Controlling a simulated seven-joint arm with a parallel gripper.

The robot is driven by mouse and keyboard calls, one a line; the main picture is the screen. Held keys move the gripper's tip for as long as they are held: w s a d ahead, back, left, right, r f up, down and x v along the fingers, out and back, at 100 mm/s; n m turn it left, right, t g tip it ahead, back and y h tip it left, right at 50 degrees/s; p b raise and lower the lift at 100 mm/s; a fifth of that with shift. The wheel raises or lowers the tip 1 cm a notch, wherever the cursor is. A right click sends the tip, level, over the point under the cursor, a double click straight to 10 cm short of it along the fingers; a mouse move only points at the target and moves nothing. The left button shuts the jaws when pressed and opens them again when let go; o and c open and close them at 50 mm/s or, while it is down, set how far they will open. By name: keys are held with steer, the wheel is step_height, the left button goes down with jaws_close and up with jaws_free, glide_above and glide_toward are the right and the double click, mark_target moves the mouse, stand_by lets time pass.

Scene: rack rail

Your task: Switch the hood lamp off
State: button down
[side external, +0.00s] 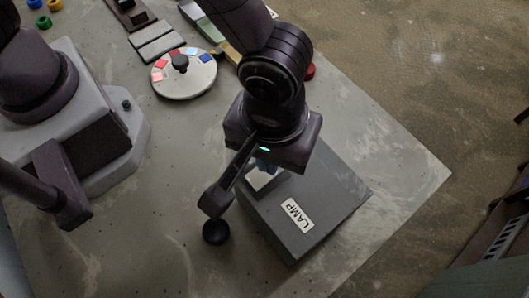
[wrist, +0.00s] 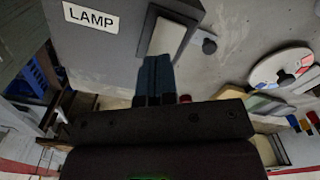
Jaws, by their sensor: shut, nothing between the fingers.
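The lamp box (side external: 335,190) is dark grey with a white LAMP label (side external: 297,216), and stands on the grey table below my gripper. In the wrist view the box (wrist: 100,55) fills the upper left. A pale switch plate (wrist: 168,37) in a dark surround is set on it, partly hidden in the side view. My gripper (wrist: 157,58) is shut and empty, its bluish fingers just at the near end of the pale plate. In the side view my gripper (side external: 264,167) is over the same end. I cannot tell whether the fingertips touch the plate or which way it is tipped.
A white round dial (side external: 184,80) with coloured patches and a black knob lies behind the box. Grey blocks (side external: 156,42) and coloured rings (side external: 44,22) are farther back. A red round thing (side external: 310,71) is near the table's right edge. The front table is mostly clear.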

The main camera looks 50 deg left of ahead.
steer(key=shift+f, duration=0.5)
steer(key=shift+r, duration=3.55)
